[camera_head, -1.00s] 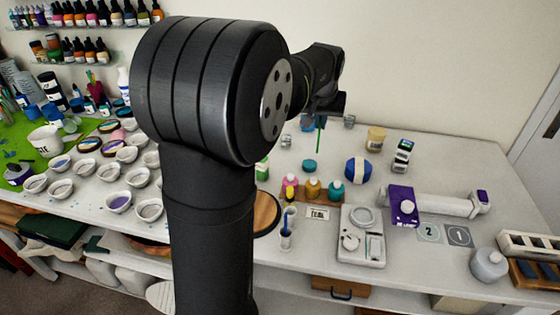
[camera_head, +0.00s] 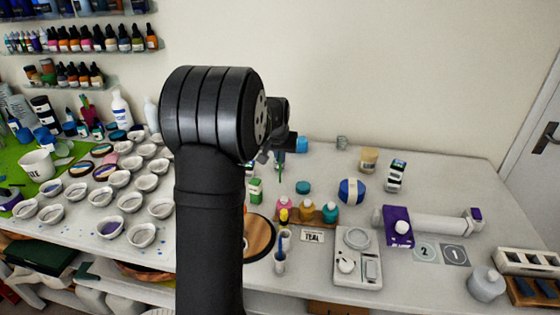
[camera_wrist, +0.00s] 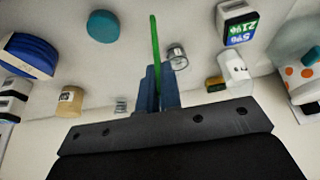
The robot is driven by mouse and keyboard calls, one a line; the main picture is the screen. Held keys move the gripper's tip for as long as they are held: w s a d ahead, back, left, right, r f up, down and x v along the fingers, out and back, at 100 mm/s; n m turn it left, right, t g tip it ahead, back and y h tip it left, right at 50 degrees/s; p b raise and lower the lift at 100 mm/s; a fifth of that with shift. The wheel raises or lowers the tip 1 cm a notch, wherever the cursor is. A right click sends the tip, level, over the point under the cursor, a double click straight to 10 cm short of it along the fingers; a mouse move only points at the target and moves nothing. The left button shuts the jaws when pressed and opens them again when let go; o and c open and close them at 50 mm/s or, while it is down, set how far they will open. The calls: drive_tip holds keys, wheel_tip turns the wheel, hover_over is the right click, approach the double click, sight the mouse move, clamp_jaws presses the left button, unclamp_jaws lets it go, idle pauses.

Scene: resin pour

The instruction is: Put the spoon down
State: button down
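A thin green stick, seemingly the spoon (camera_wrist: 154,38), stands out from between the blue-grey fingertips of my gripper (camera_wrist: 158,82) in the wrist view. The fingers are close together around it. In the head view the spoon (camera_head: 280,174) hangs below my gripper (camera_head: 277,152), above the table near a small green bottle (camera_head: 256,190). My arm hides part of the gripper there. I cannot make out the spoon's bowl. A small cup (camera_head: 280,265) with a blue-handled tool stands at the table's front, beside a round wooden board (camera_head: 262,249).
Pink, yellow and teal bottles (camera_head: 307,212) stand behind a TEAL card (camera_head: 312,237). A scale (camera_head: 371,268) is right of it. A teal lid (camera_head: 303,187) and a blue-and-white roll (camera_head: 351,191) lie behind. Several white cups (camera_head: 142,235) crowd the left. Bare table shows at the back right.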

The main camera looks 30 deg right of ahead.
drive_tip(key=shift+f, duration=0.9)
drive_tip(key=c, duration=1.6)
unclamp_jaws()
drive_tip(key=shift+f, duration=0.15)
drive_tip(key=v, duration=1.2)
